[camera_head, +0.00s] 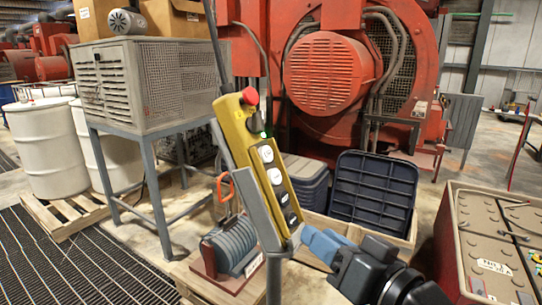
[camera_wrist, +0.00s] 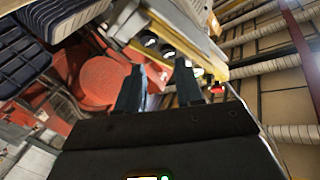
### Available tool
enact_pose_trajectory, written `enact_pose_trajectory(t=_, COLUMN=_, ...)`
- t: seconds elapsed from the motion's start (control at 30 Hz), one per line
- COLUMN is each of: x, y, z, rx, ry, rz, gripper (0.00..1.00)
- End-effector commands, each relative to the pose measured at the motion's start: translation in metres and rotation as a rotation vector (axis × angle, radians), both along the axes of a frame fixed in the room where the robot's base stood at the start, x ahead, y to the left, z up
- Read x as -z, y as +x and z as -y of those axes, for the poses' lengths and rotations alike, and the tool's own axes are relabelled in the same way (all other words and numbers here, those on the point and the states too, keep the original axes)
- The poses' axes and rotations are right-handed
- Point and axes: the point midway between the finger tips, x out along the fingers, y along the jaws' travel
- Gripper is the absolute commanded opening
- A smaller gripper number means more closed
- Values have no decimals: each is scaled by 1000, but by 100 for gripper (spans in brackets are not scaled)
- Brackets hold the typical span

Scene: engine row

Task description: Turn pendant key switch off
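The yellow pendant (camera_head: 240,135) hangs tilted in the head view, mounted on a grey post. A red mushroom button (camera_head: 250,96) is at its top, with a small black switch (camera_head: 256,123) and a green light just below. Round white and black buttons run down its face. My gripper (camera_head: 318,243) is beside the pendant's lower end, and I cannot tell from this view whether it touches. In the wrist view my gripper (camera_wrist: 160,68) has its two fingers apart with nothing between them. The pendant's yellow body (camera_wrist: 240,72) and red button (camera_wrist: 216,88) lie beyond and right of the fingers.
A red machine (camera_head: 330,70) stands behind the pendant. Dark blue crates (camera_head: 372,190) are behind my gripper. A red-sided battery box (camera_head: 490,240) is at right. A grey cage on a stand (camera_head: 150,85) and white drums (camera_head: 48,150) are at left.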

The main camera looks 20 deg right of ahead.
Motion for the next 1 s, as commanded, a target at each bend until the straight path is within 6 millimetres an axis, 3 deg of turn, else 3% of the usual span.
enact_pose_trajectory(t=0.03, x=-18, y=12, z=1, rx=-16, ry=6, rz=21, gripper=36)
enact_pose_trajectory(t=0.2, x=-70, y=40, z=-2, rx=-91, ry=20, rz=54, gripper=36)
enact_pose_trajectory(t=0.4, x=-125, y=56, z=-5, rx=-168, ry=7, rz=79, gripper=36)
enact_pose_trajectory(t=0.5, x=-142, y=58, z=-6, rx=-195, ry=-2, rz=85, gripper=36)
enact_pose_trajectory(t=0.77, x=-156, y=67, z=-10, rx=-216, ry=-11, rz=86, gripper=36)
enact_pose_trajectory(t=1.0, x=-156, y=100, z=-23, rx=-217, ry=-10, rz=84, gripper=36)
